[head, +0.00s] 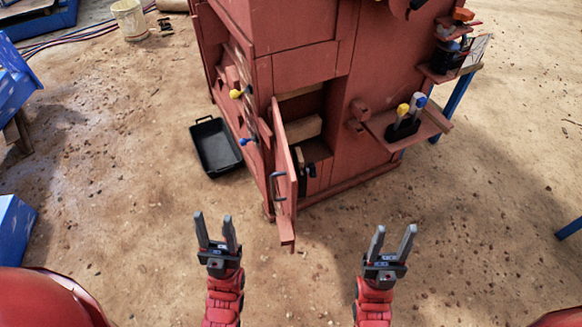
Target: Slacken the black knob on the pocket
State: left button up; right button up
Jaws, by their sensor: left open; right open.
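The red crusher body (300,65) stands ahead of me. Its front has an open pocket with a red door (284,160) swung out towards me, with a dark handle (277,187) on the door. Inside the pocket is a tan block (299,129). A small black part (299,156), perhaps the black knob, shows low in the opening beside the door edge; its shape is too small to tell. My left gripper (214,216) is open and empty, in front and left of the door. My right gripper (396,229) is open and empty, in front and right of it.
A black tray (215,146) lies on the ground left of the crusher. A red shelf (436,119) with yellow and blue knobbed levers juts out at right. Yellow (236,94) and blue (243,141) knobs stick out at left. The sandy ground in front is clear.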

aim_at(311, 170)
jog(key=k+j, duration=0.2)
jog(key=j, duration=0.15)
jog(key=i+l+u, duration=0.1)
jog(key=l+u, duration=0.35)
jog(key=l, duration=0.7)
jog(key=k+l+u, duration=0.1)
jog(key=l+u, duration=0.3)
jog(key=l, duration=0.7)
jog(key=i+l+u, duration=0.2)
jog(key=l, duration=0.15)
jog(key=l+u, duration=0.15)
jog(key=l, duration=0.15)
jog(key=i+l+u, duration=0.2)
jog(key=l, duration=0.15)
jog(key=i+l+u, duration=0.2)
jog(key=l, duration=0.2)
